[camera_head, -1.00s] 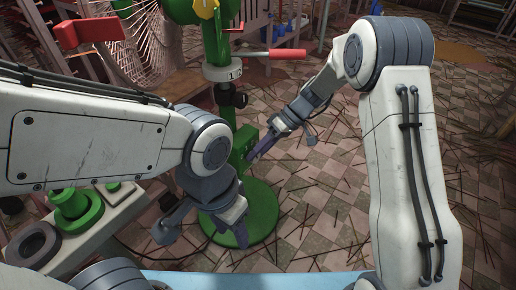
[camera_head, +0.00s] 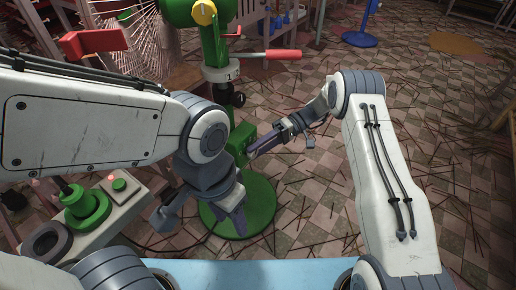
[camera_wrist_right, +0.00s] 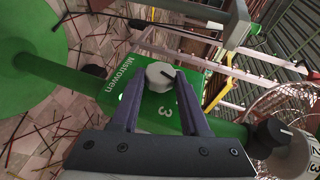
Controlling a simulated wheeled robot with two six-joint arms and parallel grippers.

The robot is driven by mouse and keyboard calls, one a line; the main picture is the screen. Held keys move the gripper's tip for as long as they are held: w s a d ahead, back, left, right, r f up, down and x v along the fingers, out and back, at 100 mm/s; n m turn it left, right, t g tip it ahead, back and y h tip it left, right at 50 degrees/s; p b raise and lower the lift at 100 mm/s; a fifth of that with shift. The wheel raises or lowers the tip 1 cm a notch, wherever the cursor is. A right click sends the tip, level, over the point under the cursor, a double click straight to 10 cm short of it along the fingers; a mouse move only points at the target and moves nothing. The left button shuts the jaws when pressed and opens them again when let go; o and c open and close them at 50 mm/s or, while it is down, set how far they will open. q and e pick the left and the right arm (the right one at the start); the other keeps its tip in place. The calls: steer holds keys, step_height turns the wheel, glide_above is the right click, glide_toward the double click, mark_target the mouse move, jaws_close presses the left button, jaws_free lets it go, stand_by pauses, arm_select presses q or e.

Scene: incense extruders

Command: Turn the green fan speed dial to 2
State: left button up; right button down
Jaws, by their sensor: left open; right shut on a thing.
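The green extruder (camera_head: 215,45) stands ahead on a round green base. Its low green box carries the fan speed dial, a pale round knob (camera_wrist_right: 157,74) with a dark pointer mark in the right wrist view. A white 3 is printed on the box face near the knob; other digits there are hidden. My right gripper (camera_head: 252,153) reaches the box from the right. Its two fingers are closed on the sides of the knob, also seen in the right wrist view (camera_wrist_right: 158,82). My left gripper (camera_head: 198,217) is open and empty, in front of the green base.
A console (camera_head: 118,205) with a green button and a green-based lever stands at lower left. A red-handled crank (camera_head: 283,54) juts right from the extruder. A black knob (camera_wrist_right: 272,133) shows at right in the wrist view. Floor at right is open, strewn with sticks.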

steer(key=shift+s+f, duration=0.1)
steer(key=shift+s, duration=0.05)
steer(key=shift+c, duration=2)
jaws_free()
steer(key=shift+d, duration=0.15)
steer(key=p+v, duration=0.2)
steer(key=v, duration=0.8)
steer(key=shift+w+p, duration=0.25)
steer(key=shift+p, duration=0.05)
